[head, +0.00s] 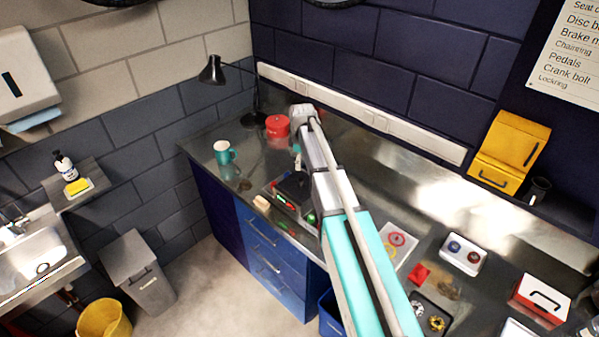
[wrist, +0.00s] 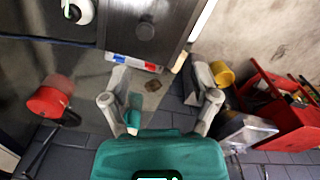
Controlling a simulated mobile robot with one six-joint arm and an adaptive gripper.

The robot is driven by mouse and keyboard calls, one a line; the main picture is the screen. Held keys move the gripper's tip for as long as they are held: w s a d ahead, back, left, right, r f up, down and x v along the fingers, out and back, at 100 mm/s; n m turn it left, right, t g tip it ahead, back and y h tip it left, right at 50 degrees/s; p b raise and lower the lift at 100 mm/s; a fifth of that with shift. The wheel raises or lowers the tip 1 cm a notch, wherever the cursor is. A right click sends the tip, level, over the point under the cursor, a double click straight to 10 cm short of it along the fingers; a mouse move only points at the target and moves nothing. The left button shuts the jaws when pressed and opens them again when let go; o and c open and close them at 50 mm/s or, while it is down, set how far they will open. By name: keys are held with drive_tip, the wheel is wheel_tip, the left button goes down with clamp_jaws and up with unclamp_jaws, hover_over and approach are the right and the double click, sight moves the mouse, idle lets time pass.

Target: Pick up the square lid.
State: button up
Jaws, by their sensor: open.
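The square lid appears as a dark flat square with a round knob (wrist: 145,32) at the top of the wrist view. In the head view it seems to be the black shape (head: 293,187) on the bench below my arm, partly hidden. What lies beneath it is hard to tell. My gripper (wrist: 157,78) is open, with nothing between its fingers. Its fingertips appear just below the lid in the wrist view, apart from the knob. In the head view my gripper is small and partly hidden by my arm.
A red, white and blue item (wrist: 135,62) lies along the lid's near edge. A tan block (head: 262,202) sits at the bench's front edge. Trays and small parts occupy the right.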

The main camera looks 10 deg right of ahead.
sight(300, 179)
drive_tip(key=w, duration=0.1)
drive_tip(key=w+r, duration=0.1)
drive_tip(key=shift+w+r+n+p, duration=0.3)
drive_tip(key=shift+n+p, duration=0.1)
wheel_tip(300, 179, down, 4)
drive_tip(key=b, duration=0.4)
wheel_tip(300, 179, down, 5)
drive_tip(key=b, duration=0.4)
drive_tip(key=shift+r+b, duration=0.2)
drive_tip(key=shift+b, duration=0.15)
drive_tip(key=shift+f, duration=0.15)
wheel_tip(300, 179, down, 5)
drive_tip(key=b, duration=0.5)
drive_tip(key=shift+w, duration=0.15)
idle(0.7)
